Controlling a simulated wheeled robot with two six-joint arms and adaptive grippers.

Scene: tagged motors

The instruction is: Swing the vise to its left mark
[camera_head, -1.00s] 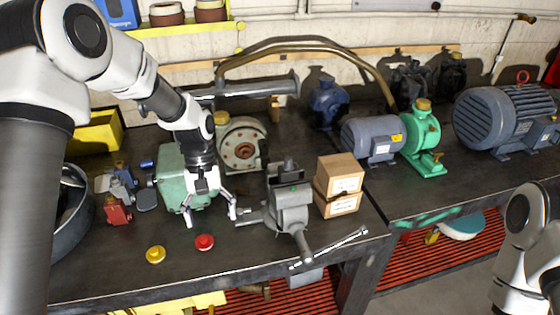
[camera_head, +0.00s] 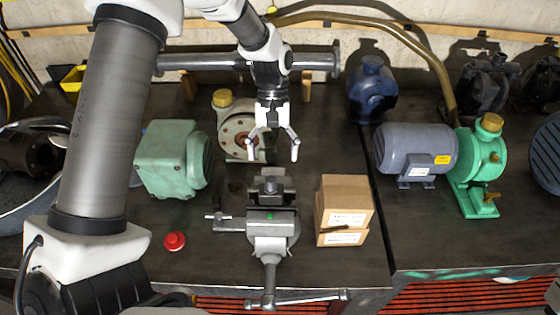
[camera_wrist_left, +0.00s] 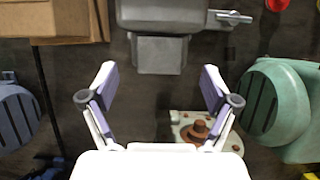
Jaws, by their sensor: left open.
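The grey vise (camera_head: 270,222) stands at the front edge of the bench in the head view, its screw and handle pointing towards the front. My left gripper (camera_head: 274,150) is open and empty, just behind the vise's rear end in the head view. In the left wrist view the open fingers (camera_wrist_left: 158,88) have bare bench between them, with the vise beyond the tips. No left mark can be made out. My right gripper is out of view.
Cardboard boxes (camera_head: 343,205) stand close right of the vise. A red button (camera_head: 174,241) and a green motor (camera_head: 168,160) are to its left. A round-flanged pump (camera_head: 238,128) stands behind, near my left gripper. A blue-grey motor (camera_head: 415,150) is farther right.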

